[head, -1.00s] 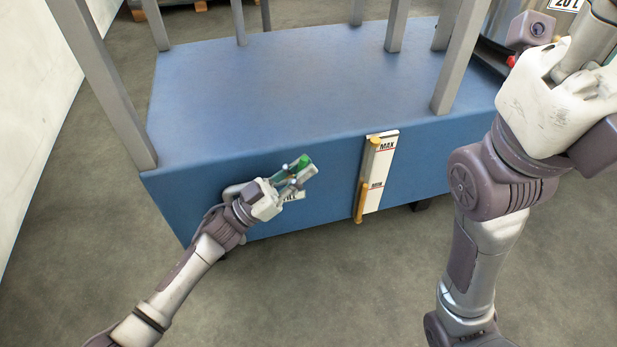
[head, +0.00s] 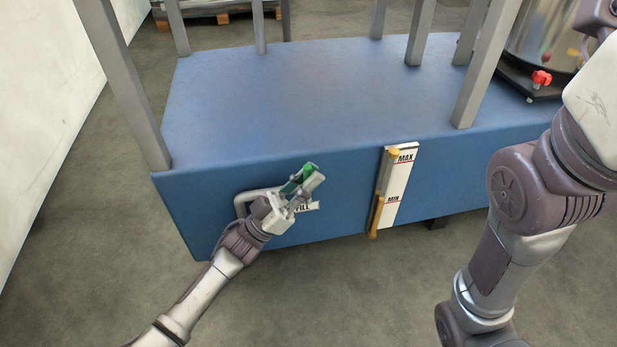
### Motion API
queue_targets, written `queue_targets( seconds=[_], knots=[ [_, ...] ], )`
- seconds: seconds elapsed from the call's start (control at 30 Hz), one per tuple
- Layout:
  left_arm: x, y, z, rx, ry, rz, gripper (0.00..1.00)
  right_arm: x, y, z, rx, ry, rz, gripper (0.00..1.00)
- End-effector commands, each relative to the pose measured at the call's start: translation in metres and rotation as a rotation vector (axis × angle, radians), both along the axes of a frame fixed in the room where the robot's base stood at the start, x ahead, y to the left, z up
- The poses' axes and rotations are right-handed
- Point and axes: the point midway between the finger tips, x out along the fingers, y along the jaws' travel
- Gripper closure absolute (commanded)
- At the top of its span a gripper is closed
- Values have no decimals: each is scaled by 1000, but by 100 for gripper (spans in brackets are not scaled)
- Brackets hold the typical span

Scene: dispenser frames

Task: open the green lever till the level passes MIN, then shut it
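The green lever (head: 309,169) is on the front face of the blue tank (head: 330,98), above a white label (head: 311,207) reading "FILL" that is partly hidden. My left gripper (head: 307,180) is at the lever, with its fingers close on both sides of the green handle; it looks shut on it. To the right is a white level gauge (head: 402,178) with MAX near the top and MIN lower down. Amber liquid (head: 375,218) fills the lower tube to about the MIN mark; I cannot tell exactly whether it is above. My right gripper is out of view.
Several grey posts (head: 484,65) rise from the tank's top. A shiny steel container (head: 540,38) with a red tap (head: 541,77) stands at the back right. My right arm fills the right side. A pale wall (head: 40,110) is at the left.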

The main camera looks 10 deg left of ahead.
Motion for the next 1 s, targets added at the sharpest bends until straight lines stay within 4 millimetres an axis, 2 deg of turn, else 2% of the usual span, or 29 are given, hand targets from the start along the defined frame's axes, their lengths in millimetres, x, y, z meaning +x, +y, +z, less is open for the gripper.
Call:
queue_targets(
  seconds=[0.03,0.17,0.57,1.0],
  knots=[
    [0,1,0,-2,0,0,79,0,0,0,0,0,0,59],
    [0,1,0,-2,1,0,59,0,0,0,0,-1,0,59],
    [-3,6,-6,1,2,0,59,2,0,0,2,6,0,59],
    [-34,61,-64,2,4,1,59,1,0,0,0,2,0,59]
  ],
)
